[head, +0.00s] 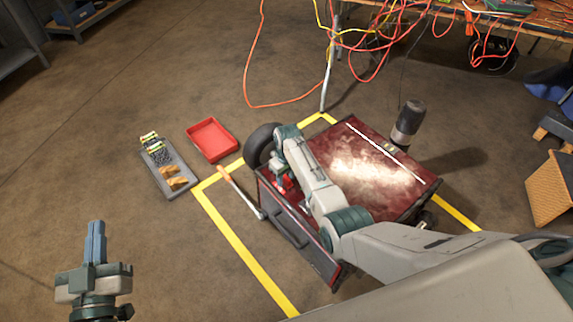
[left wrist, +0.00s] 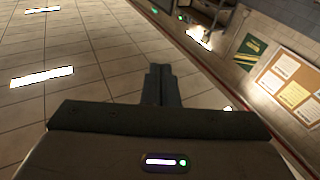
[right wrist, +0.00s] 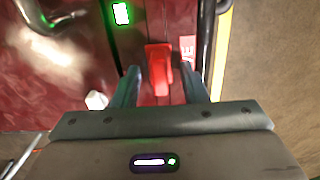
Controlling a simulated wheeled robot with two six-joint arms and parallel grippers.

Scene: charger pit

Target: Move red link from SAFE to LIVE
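The red link (right wrist: 158,72) is a small red block on the dark red unit, seen in the right wrist view. My right gripper (right wrist: 159,80) is open, with one finger on each side of the link and gaps between. In the head view my right gripper (head: 280,178) reaches down at the near left side of the dark red unit (head: 350,150); the arm hides much of that spot. A red patch with a white mark (right wrist: 187,47) lies beside the link. SAFE and LIVE wording is not legible. My left gripper (head: 95,240) is shut and empty, away over the floor.
A red tray (head: 212,121) and a grey tray (head: 155,180) with small parts lie left of the unit. Cables hang from the bench (head: 520,15) behind.

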